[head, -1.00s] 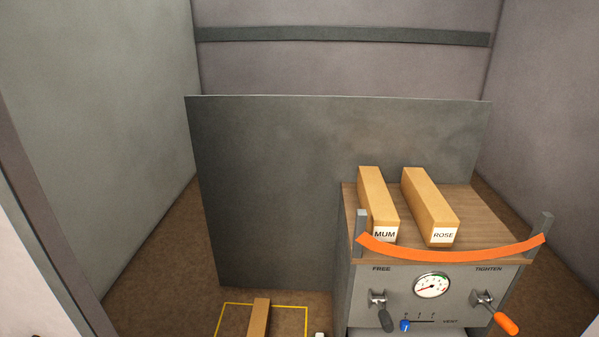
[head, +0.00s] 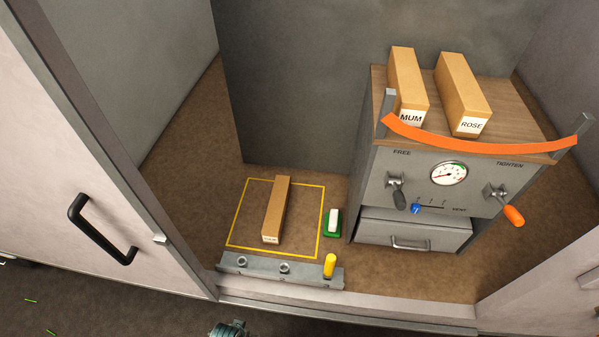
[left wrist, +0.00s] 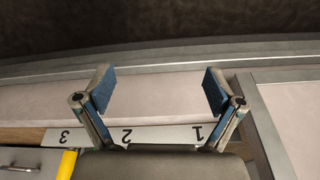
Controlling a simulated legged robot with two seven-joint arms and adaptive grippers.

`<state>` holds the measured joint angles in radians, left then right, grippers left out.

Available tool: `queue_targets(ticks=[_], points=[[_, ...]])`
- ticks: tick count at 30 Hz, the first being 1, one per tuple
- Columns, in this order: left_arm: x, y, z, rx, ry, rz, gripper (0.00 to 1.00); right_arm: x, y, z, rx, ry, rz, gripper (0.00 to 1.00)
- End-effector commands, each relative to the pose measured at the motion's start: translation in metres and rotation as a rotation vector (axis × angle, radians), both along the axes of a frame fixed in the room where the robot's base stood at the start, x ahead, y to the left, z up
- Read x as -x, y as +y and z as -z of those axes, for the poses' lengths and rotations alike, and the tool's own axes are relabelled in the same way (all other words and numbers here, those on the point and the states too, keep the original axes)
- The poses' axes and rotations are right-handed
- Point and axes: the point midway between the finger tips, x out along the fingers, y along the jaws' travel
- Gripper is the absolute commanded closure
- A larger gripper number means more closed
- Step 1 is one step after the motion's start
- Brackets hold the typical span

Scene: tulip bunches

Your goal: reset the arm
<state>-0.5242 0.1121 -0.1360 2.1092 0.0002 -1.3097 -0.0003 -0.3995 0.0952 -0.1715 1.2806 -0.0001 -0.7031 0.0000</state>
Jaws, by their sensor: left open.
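My left gripper (left wrist: 158,88) is open in the left wrist view. Its two blue-padded fingers stand wide apart with nothing between them. They are above the sill, near a pale strip (left wrist: 160,134) marked 3, 2 and 1. In the head view only a small grey-teal part of my arm shows at the bottom edge; its fingers cannot be made out there. My right gripper is in neither view.
A cabinet (head: 410,185) carries the MUM box (head: 407,80), ROSE box (head: 463,90) and an orange strap (head: 480,145). Another box (head: 275,208) lies inside a yellow floor outline. A grey rail (head: 250,272) holds a yellow peg (head: 330,265). A door (head: 60,170) stands at left.

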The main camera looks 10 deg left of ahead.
Motion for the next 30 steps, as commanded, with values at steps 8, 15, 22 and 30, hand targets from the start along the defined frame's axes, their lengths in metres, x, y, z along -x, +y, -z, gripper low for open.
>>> queue_targets(ticks=[8,15,22,30], points=[[0.026,0.002,0.123,-0.005,0.056,0.008,0.07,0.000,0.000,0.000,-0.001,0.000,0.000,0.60],[0.071,0.007,0.204,-0.007,0.093,0.018,0.07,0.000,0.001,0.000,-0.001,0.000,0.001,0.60],[0.080,0.009,0.216,-0.008,0.095,0.018,0.07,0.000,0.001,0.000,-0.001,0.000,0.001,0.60],[0.080,0.009,0.216,-0.008,0.095,0.018,0.07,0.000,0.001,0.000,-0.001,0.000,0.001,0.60]])
